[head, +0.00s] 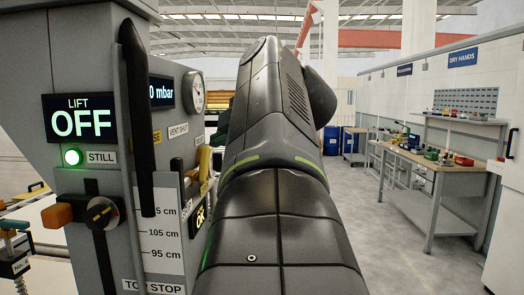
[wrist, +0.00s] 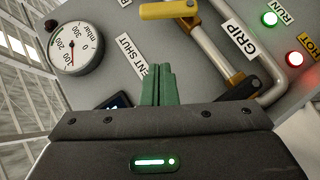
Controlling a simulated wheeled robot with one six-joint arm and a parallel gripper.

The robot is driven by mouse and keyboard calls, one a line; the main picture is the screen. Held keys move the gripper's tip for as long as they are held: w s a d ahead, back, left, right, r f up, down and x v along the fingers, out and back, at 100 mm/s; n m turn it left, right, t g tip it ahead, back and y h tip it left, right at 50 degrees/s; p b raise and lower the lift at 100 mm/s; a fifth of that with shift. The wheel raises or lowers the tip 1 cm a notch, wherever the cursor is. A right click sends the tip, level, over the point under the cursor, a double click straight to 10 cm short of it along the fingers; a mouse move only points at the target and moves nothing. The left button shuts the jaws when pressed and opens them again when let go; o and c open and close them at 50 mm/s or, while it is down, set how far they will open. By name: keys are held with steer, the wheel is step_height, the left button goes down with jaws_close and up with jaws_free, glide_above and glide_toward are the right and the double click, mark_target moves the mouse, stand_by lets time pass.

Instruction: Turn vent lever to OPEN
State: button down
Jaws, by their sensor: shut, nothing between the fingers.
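A yellow lever handle (wrist: 170,10) shows at the top of the wrist view, near a label reading VENT SHUT (wrist: 130,55), partly covered by my fingers. It looks like the vent lever. It lies roughly sideways there, beside a bent grey pipe. In the head view a yellow handle (head: 204,160) stands roughly upright on the panel's side face, left of my arm. My gripper (wrist: 163,70) has its green fingers together and empty. The fingertips are below the yellow handle in the wrist view, apart from it. The head view hides most of my gripper behind my arm.
A round gauge (wrist: 75,48) is left of my fingers. A black handle (wrist: 240,92) on a brass valve and the GRIP label (wrist: 246,37) are to the right, with a green RUN lamp (wrist: 270,18) and a red HOT lamp (wrist: 294,58). The LIFT display (head: 77,118) reads OFF.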

mark_target(208, 152)
steer(key=shift+w+a+f+p, duration=0.4)
steer(key=shift+w+a+f, duration=0.4)
steer(key=shift+w, duration=0.55)
steer(key=shift+w+a+f+p, duration=0.35)
steer(key=shift+w+a+f, duration=0.4)
steer(key=shift+w, duration=0.55)
steer(key=shift+w+a+f+p, duration=0.4)
steer(key=shift+w+a+f, duration=0.4)
steer(key=shift+w, duration=0.55)
